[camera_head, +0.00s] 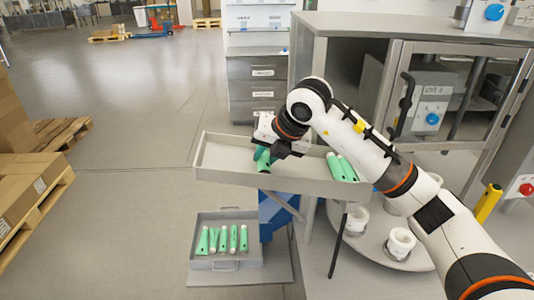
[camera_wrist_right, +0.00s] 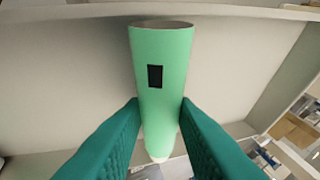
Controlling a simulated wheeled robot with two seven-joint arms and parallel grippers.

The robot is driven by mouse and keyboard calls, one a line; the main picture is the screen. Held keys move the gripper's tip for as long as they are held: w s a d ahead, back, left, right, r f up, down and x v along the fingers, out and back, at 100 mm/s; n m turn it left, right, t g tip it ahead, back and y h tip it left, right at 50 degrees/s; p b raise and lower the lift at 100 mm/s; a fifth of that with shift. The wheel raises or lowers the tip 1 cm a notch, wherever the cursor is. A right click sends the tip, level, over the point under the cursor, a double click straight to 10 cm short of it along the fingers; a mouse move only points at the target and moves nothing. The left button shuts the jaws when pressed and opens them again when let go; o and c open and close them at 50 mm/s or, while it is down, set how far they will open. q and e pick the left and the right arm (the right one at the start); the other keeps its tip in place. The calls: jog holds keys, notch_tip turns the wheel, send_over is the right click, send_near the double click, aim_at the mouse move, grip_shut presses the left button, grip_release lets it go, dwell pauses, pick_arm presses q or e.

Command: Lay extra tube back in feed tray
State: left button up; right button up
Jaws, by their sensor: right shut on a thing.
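My right gripper (camera_head: 268,158) is over the left part of the grey feed tray (camera_head: 215,172). It is shut on a green tube (camera_head: 264,168). In the right wrist view the tube (camera_wrist_right: 165,75) stands between the two teal fingers (camera_wrist_right: 160,120), with a dark square mark on its side and an open end at the top. The tray surface shows behind the tube; I cannot tell whether the tube touches it. More green tubes (camera_head: 341,167) lie at the right end of the feed tray. My left gripper is not in view.
A lower grey bin (camera_head: 225,263) with a handle holds several green tubes (camera_head: 222,240). A round turntable (camera_head: 372,258) with white holders (camera_head: 399,243) sits below right, by the machine cabinet (camera_head: 312,60). Cardboard boxes (camera_head: 25,190) stand at left. The floor between is clear.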

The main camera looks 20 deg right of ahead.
jog(key=shift+f+b, duration=0.45)
jog(key=o, duration=1.1)
jog(key=shift+r+p, duration=2.65)
jog(key=shift+r, duration=1.9)
